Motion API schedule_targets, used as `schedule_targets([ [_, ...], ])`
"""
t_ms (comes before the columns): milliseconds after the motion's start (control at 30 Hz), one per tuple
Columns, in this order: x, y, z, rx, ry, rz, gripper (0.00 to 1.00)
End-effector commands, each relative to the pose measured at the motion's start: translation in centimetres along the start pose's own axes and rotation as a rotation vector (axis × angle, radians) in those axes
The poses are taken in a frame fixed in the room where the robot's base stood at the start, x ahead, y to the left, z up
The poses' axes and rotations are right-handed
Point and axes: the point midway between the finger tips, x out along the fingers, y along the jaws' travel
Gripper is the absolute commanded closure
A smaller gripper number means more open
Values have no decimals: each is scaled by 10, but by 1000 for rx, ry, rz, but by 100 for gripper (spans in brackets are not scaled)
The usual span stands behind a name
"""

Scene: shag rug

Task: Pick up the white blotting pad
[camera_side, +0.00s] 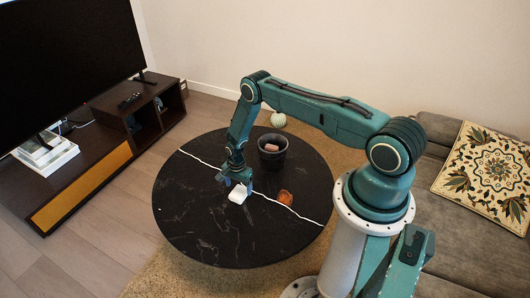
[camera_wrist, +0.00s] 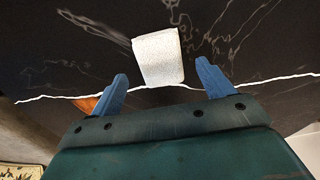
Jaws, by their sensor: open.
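In the wrist view the pad (camera_wrist: 159,57) is a pale, roughly square block ahead of the fingers. My gripper (camera_side: 236,179) is low over the table beside the pad. In the wrist view my gripper (camera_wrist: 162,84) has its two blue fingers spread wide and empty. The near edge of the pad lines up with the gap between the fingertips. I cannot tell the exact height of the fingers above the table.
A dark bucket (camera_side: 272,151) with something pinkish inside stands toward the back of the table. An orange-brown lump (camera_side: 285,198) lies right of the pad; part of it shows behind the left finger in the wrist view (camera_wrist: 86,104). The table's front left is clear.

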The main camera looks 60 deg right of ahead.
Motion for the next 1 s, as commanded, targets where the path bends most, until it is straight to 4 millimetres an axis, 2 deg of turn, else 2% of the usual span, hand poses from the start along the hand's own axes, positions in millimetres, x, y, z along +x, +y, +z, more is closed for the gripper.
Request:
schedule_targets([
  [200, 22, 0, 1, 0, 0, 0, 20],
  [333, 30, 0, 1, 0, 0, -1, 20],
  [933, 32, 0, 1, 0, 0, -1, 20],
  [1000, 32, -1, 1, 0, 0, -1, 34],
])
